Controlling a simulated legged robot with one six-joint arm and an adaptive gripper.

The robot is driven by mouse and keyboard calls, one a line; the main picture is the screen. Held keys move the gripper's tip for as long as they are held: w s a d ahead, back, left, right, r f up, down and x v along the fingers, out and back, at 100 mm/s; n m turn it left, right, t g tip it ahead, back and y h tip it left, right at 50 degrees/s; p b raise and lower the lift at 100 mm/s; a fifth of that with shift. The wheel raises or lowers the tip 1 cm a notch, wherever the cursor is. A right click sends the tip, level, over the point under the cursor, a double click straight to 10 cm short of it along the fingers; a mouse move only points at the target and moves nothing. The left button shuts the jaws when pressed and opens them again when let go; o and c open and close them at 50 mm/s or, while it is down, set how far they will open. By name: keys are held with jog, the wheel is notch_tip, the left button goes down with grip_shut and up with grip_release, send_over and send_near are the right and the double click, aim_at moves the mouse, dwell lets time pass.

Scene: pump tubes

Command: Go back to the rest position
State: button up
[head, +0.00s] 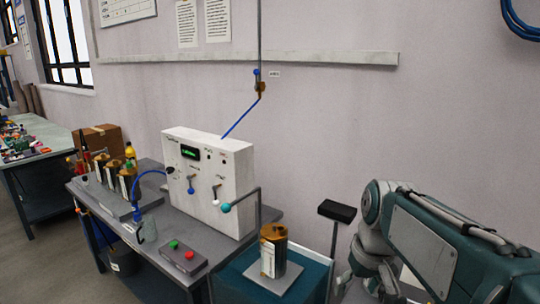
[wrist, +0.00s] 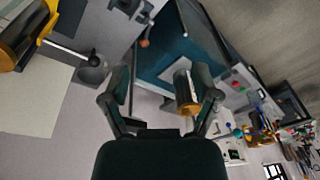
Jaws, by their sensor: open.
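My gripper (wrist: 163,90) is open in the wrist view, its two dark fingers spread with nothing held between them. My arm (head: 425,240) is folded at the right of the head view; its gripper end cannot be made out there.
A white pump box (head: 210,165) with levers and blue tubes stands on a grey table (head: 222,248), with a red-green button box (head: 183,256) in front. Several canisters (head: 127,181) stand at left. A black pad on a post (head: 337,211) rises between stand and arm.

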jog(key=s+f+m+t, duration=0.1)
jog(key=s+f+t, duration=0.2)
jog(key=s, duration=1)
jog(key=shift+s+a+t+h, duration=0.15)
jog(key=shift+a+t+h, duration=0.05)
jog(key=shift+t+h, duration=0.25)
